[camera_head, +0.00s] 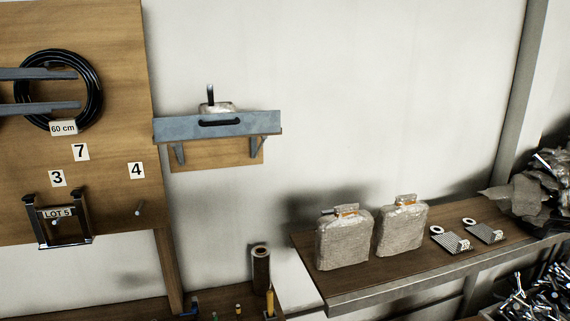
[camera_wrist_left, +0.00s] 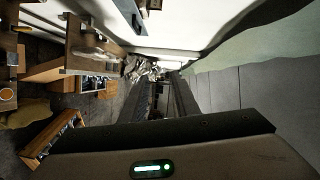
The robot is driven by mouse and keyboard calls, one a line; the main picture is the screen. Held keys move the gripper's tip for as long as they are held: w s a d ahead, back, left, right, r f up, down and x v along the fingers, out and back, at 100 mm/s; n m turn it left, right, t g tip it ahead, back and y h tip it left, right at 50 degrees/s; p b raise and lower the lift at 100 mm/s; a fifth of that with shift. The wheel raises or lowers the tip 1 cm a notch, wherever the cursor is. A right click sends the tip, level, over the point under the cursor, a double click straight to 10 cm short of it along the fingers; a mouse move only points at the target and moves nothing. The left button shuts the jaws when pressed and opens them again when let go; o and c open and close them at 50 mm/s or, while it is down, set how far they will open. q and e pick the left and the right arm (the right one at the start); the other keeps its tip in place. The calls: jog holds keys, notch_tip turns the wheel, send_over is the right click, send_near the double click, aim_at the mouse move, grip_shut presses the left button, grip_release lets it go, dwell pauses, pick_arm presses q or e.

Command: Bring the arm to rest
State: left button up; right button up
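My left gripper (camera_head: 78,90) comes in from the left edge of the head view. Its two grey fingers are parallel, with a clear gap between them, so it is open. They overlap a black cable coil (camera_head: 96,103) on the wooden board in the picture; I cannot tell whether they touch it. In the left wrist view my left gripper (camera_wrist_left: 165,78) shows two dark fingers pointing away, with nothing seen held between them. My right gripper is in neither view.
The wooden board (camera_head: 115,45) carries number labels and a black frame (camera_head: 58,220) marked LOT 5. A wall shelf (camera_head: 217,126) is right of it. Two wrapped packages (camera_head: 343,240) stand on a lower shelf (camera_head: 400,283). The white wall (camera_head: 380,80) above is bare.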

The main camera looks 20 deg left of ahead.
pick_arm(q)
jog(key=w+d+f+n+t+h, duration=0.45)
jog(key=w+f+t, duration=0.25)
jog(key=w+f, duration=0.4)
notch_tip(320, 180, down, 32)
jog(key=w+n+g+y, duration=0.1)
jog(key=n+g+y, duration=0.3)
jog(key=n+y, duration=1.4)
jog(key=s+d+f+g+h, duration=0.1)
jog(key=s+d+f+g, duration=0.4)
jog(key=f, duration=0.6)
jog(key=s+d+f+g+h, duration=0.1)
jog(key=s+d+f+g, duration=0.2)
jog(key=s+d+f, duration=0.5)
jog(key=s+d+f+m+g+h, duration=0.35)
jog(key=s+d+f+g, duration=0.25)
jog(key=s+d+f, duration=0.7)
notch_tip(320, 180, down, 35)
jog(key=d+g+b, duration=0.2)
jog(key=b, duration=0.6)
jog(key=s+a+f+b, duration=0.1)
jog(key=s+f+b, duration=0.2)
jog(key=s+f, duration=0.6)
jog(key=s+a+f+g+b, duration=0.1)
jog(key=s+f+b, duration=0.3)
jog(key=s+f, duration=0.5)
notch_tip(320, 180, down, 7)
jog(key=shift+s+a+r, duration=0.2)
jog(key=shift+s+a, duration=0.05)
jog(key=shift+a, duration=0.45)
